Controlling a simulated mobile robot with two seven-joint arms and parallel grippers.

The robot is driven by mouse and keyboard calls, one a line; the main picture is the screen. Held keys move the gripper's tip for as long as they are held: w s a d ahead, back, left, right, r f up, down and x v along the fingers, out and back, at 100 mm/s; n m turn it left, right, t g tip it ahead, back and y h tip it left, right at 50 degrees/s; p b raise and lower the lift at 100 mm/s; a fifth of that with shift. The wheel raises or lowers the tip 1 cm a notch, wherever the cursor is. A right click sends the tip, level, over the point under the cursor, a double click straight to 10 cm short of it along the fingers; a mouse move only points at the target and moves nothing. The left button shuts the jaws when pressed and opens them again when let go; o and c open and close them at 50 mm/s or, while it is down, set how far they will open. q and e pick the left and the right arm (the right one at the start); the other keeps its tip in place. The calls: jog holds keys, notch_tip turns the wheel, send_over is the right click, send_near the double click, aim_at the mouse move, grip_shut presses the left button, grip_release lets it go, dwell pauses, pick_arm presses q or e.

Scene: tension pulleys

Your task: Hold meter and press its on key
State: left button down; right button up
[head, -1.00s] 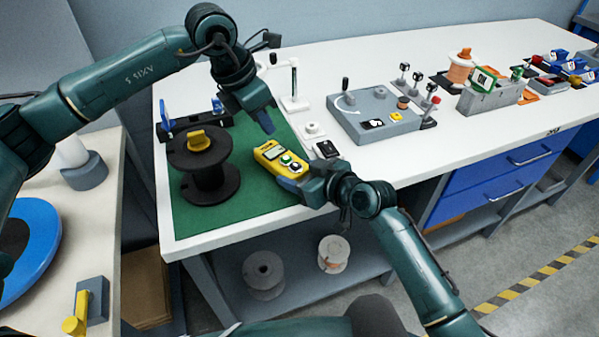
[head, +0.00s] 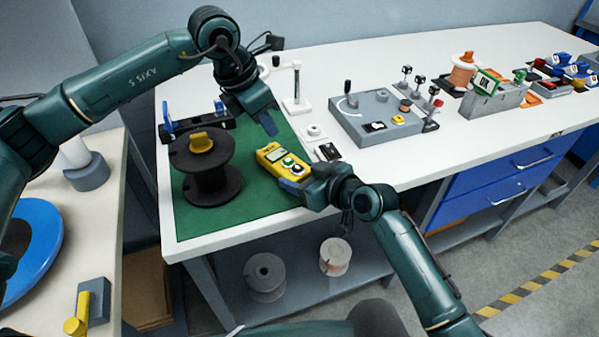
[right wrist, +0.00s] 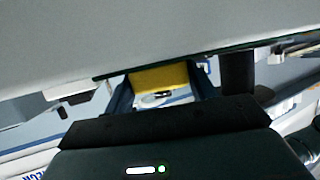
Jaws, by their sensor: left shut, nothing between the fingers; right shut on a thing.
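The yellow meter (head: 271,153) lies at the right side of the green mat (head: 240,196), with a display at its far left end and a green and a dark round key nearer the right gripper. My right gripper (head: 297,186) is shut on the near end of the meter. In the right wrist view the yellow meter (right wrist: 158,78) shows between the two fingers. My left gripper (head: 269,126) is shut and empty, with its blue fingertips above and beyond the meter's display end, apart from it as far as I can tell.
A black spool (head: 205,170) with a yellow knob stands on the mat left of the meter. A white stand (head: 297,97) and a grey control box (head: 375,117) are behind and to the right. The white tabletop (head: 420,160) right of the mat is mostly clear.

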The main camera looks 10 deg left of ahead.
aim_at(288, 162)
pick_arm(q)
jog(key=shift+w+d+r+m+t+h, duration=0.35)
jog(key=shift+m+t+h, duration=0.25)
jog(key=shift+m, duration=1.05)
jog(key=shift+w+d+r+m+t+h, duration=0.3)
jog(key=shift+m+t+h, duration=0.35)
jog(key=shift+m, duration=1.05)
jog(key=shift+w+d+r+m+t+h, duration=0.35)
jog(key=shift+m+h, duration=0.4)
jog(key=shift+m, duration=0.9)
jog(key=shift+f, duration=0.2)
jog(key=shift+f, duration=4.35)
jog(key=shift+f, duration=0.5)
